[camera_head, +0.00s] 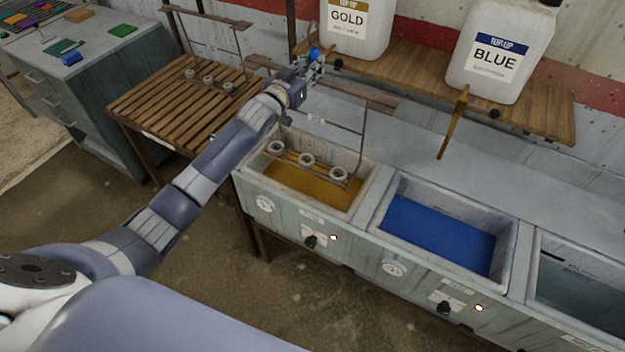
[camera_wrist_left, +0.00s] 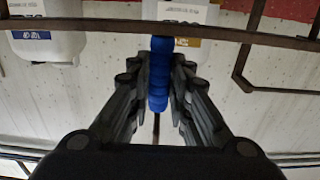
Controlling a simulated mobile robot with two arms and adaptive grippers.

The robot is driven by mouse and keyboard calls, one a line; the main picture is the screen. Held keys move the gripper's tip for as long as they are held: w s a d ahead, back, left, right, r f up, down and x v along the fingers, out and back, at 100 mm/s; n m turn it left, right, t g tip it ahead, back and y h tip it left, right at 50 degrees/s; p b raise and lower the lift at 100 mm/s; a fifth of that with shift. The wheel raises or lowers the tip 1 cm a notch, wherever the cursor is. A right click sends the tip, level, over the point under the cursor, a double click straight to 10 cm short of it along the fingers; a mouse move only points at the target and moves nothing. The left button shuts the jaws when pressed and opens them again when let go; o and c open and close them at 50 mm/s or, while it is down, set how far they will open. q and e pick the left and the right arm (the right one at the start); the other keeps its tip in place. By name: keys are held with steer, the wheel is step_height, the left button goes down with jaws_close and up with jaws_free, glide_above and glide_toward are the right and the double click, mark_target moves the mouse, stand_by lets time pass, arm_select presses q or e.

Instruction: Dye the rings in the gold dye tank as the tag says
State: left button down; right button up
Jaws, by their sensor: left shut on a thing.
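My left gripper (camera_head: 312,66) is shut on the blue grip (camera_head: 315,53) of a hanging rack. The blue grip also shows between the fingers in the left wrist view (camera_wrist_left: 161,75). The rack's brown top bar (camera_head: 375,98) spans above the gold dye tank (camera_head: 262,190). Three pale rings (camera_head: 307,160) sit in a row on its lower rail, over the gold dye (camera_head: 310,190); I cannot tell whether they touch the liquid. A small white tag (camera_head: 316,118) shows near the rack, too small to read. My right gripper is not in view.
A second rack with three rings (camera_head: 208,79) stands on the slatted table (camera_head: 150,105). The blue dye tank (camera_head: 440,235) and a third tank (camera_head: 580,295) lie to the right. GOLD (camera_head: 352,30) and BLUE (camera_head: 495,60) jugs stand on the shelf (camera_head: 545,110).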

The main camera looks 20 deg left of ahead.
arm_select(q)
steer(key=shift+r, duration=0.25)
steer(key=c, duration=2)
jaws_free()
jaws_close()
steer(key=shift+s+p, duration=0.2)
steer(key=shift+p, duration=0.1)
steer(key=shift+f, duration=0.1)
step_height(320, 180, down, 18)
steer(key=b, duration=1.3)
steer(key=shift+r, duration=0.25)
stand_by(2.2)
